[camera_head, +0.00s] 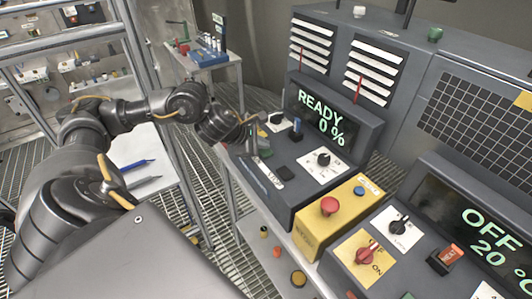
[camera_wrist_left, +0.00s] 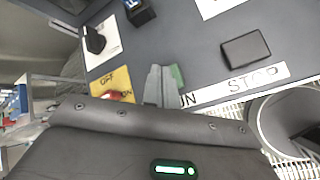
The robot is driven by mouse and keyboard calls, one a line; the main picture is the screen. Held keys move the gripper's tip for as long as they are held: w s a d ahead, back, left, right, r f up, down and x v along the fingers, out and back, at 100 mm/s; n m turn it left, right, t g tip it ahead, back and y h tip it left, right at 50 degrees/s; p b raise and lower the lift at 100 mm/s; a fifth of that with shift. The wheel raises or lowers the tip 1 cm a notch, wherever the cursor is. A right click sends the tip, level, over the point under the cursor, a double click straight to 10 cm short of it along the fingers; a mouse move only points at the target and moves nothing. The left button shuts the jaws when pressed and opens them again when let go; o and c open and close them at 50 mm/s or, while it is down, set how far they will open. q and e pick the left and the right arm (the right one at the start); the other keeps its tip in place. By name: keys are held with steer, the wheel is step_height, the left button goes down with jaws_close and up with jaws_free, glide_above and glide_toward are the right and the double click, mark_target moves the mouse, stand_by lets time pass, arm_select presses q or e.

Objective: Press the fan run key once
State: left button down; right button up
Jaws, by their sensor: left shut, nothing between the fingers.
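The fan console with a display reading READY 0 % (camera_head: 322,118) stands right of centre in the head view. My left gripper (camera_head: 251,138) is shut and empty at its left front corner. In the wrist view its closed fingers (camera_wrist_left: 160,86) are in front of a green key (camera_wrist_left: 177,76), hiding part of it. The green key also shows beside the fingertips in the head view (camera_head: 265,153). I cannot tell whether they touch. A white label strip (camera_wrist_left: 237,86) reads "UN", partly covered, and "STOP". A black key (camera_wrist_left: 245,48) is above STOP. My right gripper is not in view.
A black knob (camera_head: 323,158) and a blue-topped switch (camera_head: 296,129) are on the same panel. A yellow box with a red button (camera_head: 329,206) is to its right. A red OFF/ON knob (camera_wrist_left: 116,95) sits close to the fingers.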

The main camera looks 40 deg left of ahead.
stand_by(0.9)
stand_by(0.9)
arm_select(q)
steer(key=shift+f, duration=0.1)
steer(key=shift+f+b, duration=0.3)
steer(key=shift+b, duration=0.3)
steer(key=shift+f, duration=0.1)
